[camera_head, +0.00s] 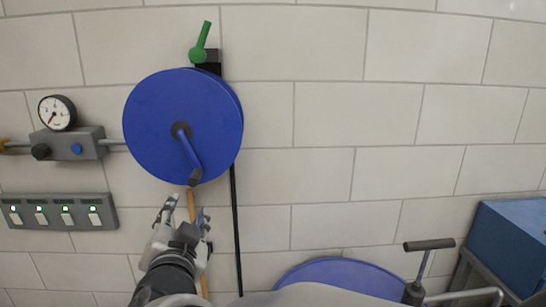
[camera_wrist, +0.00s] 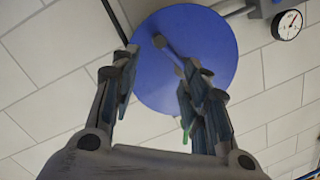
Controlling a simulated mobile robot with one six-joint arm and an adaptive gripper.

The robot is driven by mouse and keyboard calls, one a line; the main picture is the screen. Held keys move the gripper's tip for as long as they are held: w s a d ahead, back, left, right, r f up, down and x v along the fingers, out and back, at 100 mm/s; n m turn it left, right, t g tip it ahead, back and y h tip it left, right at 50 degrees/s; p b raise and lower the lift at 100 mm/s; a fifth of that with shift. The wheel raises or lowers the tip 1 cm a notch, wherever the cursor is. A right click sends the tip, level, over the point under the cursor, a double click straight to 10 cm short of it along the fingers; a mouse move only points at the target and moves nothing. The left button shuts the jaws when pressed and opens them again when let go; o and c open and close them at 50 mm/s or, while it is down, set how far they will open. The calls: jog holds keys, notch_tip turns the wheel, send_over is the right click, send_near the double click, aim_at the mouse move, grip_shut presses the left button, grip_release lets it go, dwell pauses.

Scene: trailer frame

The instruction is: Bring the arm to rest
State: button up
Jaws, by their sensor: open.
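My gripper (camera_head: 187,218) is in the lower left of the head view, in front of the white block wall, just below the blue hose reel disc (camera_head: 160,110). Its two fingers are spread apart with nothing between them. In the wrist view, the open fingers of my gripper (camera_wrist: 160,88) point toward the blue disc (camera_wrist: 208,35). The disc's crank handle (camera_head: 189,158) hangs down toward the lower right, its end just above my gripper and apart from it in the head picture. The depth between gripper and handle is hard to tell.
A green lever (camera_head: 202,42) sits above the disc. A pressure gauge (camera_head: 57,113) and a switch panel (camera_head: 60,211) are on the wall at left. A black pipe (camera_head: 235,230) runs down the wall. A blue box (camera_head: 510,245) stands at right. The middle wall is bare.

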jog(key=s+d+f+n+g+h, duration=0.1)
jog(key=s+d+f+g, duration=0.3)
jog(key=s+d, duration=0.4)
jog(key=s+d+f+n+g+h, duration=0.1)
jog(key=s+d+f+g, duration=0.3)
jog(key=s+d, duration=0.5)
jog(key=s+d+f+n+g+h, duration=0.1)
jog(key=s+d+f+n+g, duration=0.2)
jog(key=s+d, duration=0.5)
jog(key=d+f+g, duration=0.1)
jog(key=d+f, duration=0.1)
jog(key=d, duration=0.4)
jog(key=shift+s+f+h, duration=0.3)
jog(key=shift+s+f, duration=0.05)
jog(key=shift+f, duration=0.05)
jog(key=shift+c, duration=0.3)
